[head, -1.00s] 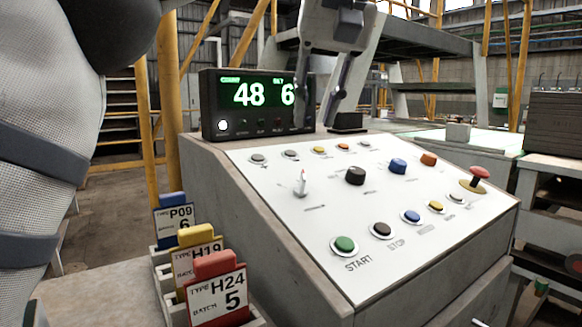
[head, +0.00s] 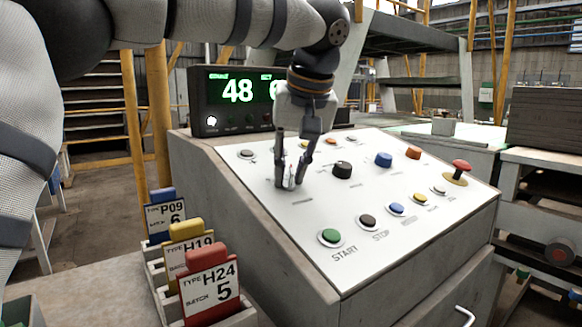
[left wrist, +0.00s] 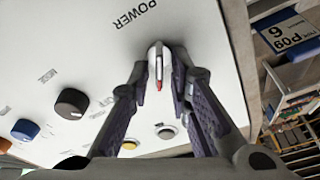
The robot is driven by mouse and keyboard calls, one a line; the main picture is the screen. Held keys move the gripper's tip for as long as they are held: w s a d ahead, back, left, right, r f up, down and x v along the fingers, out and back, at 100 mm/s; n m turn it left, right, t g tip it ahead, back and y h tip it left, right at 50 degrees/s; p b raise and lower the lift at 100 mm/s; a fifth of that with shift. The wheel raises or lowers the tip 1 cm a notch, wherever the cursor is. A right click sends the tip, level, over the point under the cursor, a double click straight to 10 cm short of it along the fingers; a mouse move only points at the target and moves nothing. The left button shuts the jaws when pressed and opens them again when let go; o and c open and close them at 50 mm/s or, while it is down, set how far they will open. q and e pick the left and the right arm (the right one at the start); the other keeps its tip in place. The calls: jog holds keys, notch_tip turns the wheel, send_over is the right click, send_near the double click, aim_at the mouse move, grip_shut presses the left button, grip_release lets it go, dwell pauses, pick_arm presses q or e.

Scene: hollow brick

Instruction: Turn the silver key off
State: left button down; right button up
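The silver key (head: 289,182) sits at the left of the white sloped panel (head: 320,215). In the left wrist view the key (left wrist: 157,62) shows a red-marked end and sits beside the POWER label. My left gripper (head: 291,178) points down at the panel with one finger on each side of the key. In the left wrist view the fingertips of my left gripper (left wrist: 158,68) stand partly apart, with narrow gaps to the key, so it looks open around it. The fingers partly hide the key in the head view. My right gripper is not in view.
The green START button (head: 330,237) is nearer. Upright tags (head: 209,285) stand at front left.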

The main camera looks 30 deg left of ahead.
pick_arm(q)
jog(key=shift+n, duration=0.3)
jog(key=n, duration=0.6)
jog(key=shift+s+a+r+g+y, duration=0.1)
jog(key=shift+s+a+g+y, duration=0.1)
jog(key=shift+g+y, duration=0.15)
jog(key=n+g, duration=0.1)
jog(key=n, duration=0.4)
jog(key=shift+s, duration=0.2)
jog(key=shift+n, duration=0.4)
jog(key=c, duration=1.8)
grip_release()
jog(key=v, duration=0.7)
jog(key=shift+r, duration=0.25)
jog(key=shift+s+d, duration=0.1)
jog(key=shift+d, duration=0.05)
